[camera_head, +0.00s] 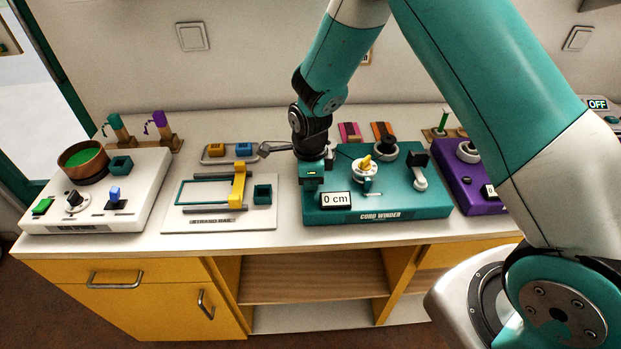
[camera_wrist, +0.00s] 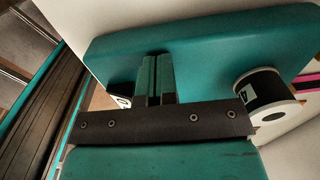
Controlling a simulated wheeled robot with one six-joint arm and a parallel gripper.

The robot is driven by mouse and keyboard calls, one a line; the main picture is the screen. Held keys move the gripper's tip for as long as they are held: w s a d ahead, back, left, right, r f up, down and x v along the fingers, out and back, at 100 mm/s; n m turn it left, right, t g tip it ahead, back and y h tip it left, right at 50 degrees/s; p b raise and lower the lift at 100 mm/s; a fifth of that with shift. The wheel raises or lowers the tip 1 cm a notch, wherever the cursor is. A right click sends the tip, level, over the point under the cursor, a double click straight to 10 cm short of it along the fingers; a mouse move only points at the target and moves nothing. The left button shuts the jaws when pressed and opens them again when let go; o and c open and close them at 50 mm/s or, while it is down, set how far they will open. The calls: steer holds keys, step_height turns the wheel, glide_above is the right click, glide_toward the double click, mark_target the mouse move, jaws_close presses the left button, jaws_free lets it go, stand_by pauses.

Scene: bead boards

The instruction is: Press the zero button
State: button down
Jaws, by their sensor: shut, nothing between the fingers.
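The teal cord winder board (camera_head: 420,200) lies on the counter, and it also fills much of the wrist view (camera_wrist: 210,50). Its white display (camera_head: 335,200) reads "0 cm"; a small corner of it shows in the wrist view (camera_wrist: 122,101). I cannot make out a zero button; the area around my gripper is partly covered. My gripper (camera_head: 312,184) is over the left part of the board, just behind the display. Its fingers (camera_wrist: 157,75) are together and empty. I cannot tell whether the tips touch the board.
A yellow-topped dial (camera_head: 366,163) and a white lever (camera_head: 420,180) stand on the board to the right. A black-wound spool (camera_wrist: 262,92) is right of my fingers. The strand rail board (camera_head: 262,215) is at left, a purple board (camera_head: 470,190) at right.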

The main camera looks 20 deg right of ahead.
step_height(320, 180, up, 5)
steer(key=p, duration=0.4)
step_height(320, 180, up, 9)
steer(key=b, duration=0.2)
